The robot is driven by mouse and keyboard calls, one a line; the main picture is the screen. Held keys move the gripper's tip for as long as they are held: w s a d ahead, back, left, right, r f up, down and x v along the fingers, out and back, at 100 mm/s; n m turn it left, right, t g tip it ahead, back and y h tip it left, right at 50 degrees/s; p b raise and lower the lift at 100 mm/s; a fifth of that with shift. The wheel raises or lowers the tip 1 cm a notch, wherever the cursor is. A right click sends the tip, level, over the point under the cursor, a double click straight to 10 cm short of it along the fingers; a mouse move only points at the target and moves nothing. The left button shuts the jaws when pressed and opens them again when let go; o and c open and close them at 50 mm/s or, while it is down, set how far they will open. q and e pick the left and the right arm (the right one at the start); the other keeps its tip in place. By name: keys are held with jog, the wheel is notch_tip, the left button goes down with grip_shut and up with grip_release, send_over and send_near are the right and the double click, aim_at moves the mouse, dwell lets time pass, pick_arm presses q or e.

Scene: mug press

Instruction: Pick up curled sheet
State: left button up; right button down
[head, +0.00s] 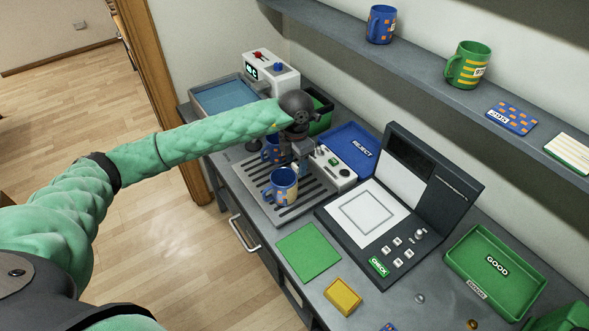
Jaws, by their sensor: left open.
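I cannot clearly make out a curled sheet. A flat green square (309,252) lies on the counter in front of the machine. A blue mug with orange marks (282,188) stands on the slotted grey tray (258,178). Another blue and orange patterned item (270,151) shows behind it, partly hidden by my arm. My left gripper (301,163) is open and points down over the tray, just behind the mug. Its fingertips are small and partly hidden, so I cannot tell whether they touch anything. My right gripper does not show.
A blue REJECT tray (352,146) is behind the machine. A dark CHECK station (362,212) with a raised lid stands right of the mug. A green GOOD tray (492,262) is at right, a yellow block (342,297) at front. A shelf (420,68) overhangs the back.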

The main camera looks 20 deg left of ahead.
pick_arm(q)
jog(key=shift+s+f, duration=0.2)
jog(key=shift+f, duration=0.45)
jog(key=shift+s+f, duration=0.15)
jog(key=shift+f, duration=0.45)
jog(key=shift+a+f, duration=0.1)
jog(key=shift+f, duration=0.35)
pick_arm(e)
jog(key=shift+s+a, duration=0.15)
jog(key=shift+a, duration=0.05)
pick_arm(q)
jog(key=c, duration=1)
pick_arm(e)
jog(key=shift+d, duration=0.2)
pick_arm(q)
jog(key=shift+c, duration=0.2)
